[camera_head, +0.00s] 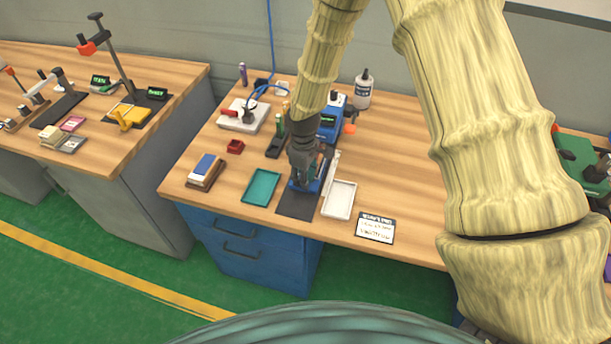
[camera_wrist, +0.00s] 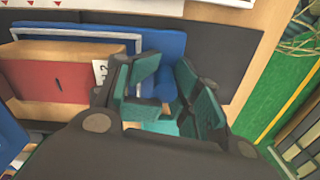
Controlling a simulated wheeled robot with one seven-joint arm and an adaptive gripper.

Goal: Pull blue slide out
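The blue slide (camera_wrist: 163,44) is a flat blue piece with a rounded blue knob (camera_wrist: 165,84), seen in the wrist view beside a wooden block with a red face (camera_wrist: 45,80). My gripper (camera_wrist: 168,88) has its teal finger pads on either side of the knob, close in and apparently touching it. In the head view my gripper (camera_head: 305,180) points down over the blue piece (camera_head: 312,186) on a dark mat (camera_head: 296,206). The fingers and arm hide most of the piece there.
A teal tray (camera_head: 262,172) lies left of the mat and a white tray (camera_head: 353,184) right of it. A white card (camera_head: 375,228) lies near the front edge. Bare wood shows on the right.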

